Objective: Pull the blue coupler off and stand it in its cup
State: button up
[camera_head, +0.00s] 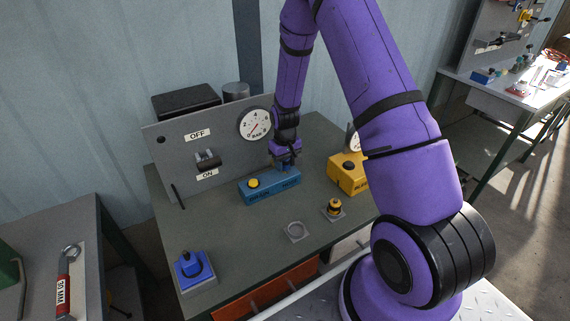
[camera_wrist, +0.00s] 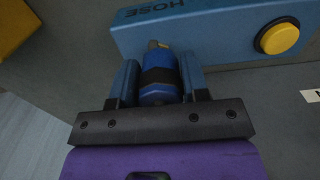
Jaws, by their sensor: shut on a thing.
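The blue coupler (camera_wrist: 158,92), with a dark band and a brass-coloured tip, lies between the two fingers of my gripper (camera_wrist: 160,74) in the wrist view. My gripper is shut on it. Its tip points at the side of the blue block (camera_wrist: 205,32) marked HOSE, which has a yellow button (camera_wrist: 279,38). I cannot tell whether the tip is still joined to the block. In the head view my gripper (camera_head: 285,164) is at the right part of the blue block (camera_head: 262,190), and the coupler is mostly hidden. An empty grey round cup (camera_head: 295,231) stands nearer on the bench.
A yellow block (camera_head: 345,176) stands right of the blue one. A yellow-and-black coupler (camera_head: 334,207) stands upright on a small base. A panel (camera_head: 190,150) with an ON/OFF lever and gauge (camera_head: 255,124) rises behind. A blue box (camera_head: 193,268) sits front left. The bench middle is clear.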

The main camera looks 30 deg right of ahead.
jog(key=shift+r, duration=2.4)
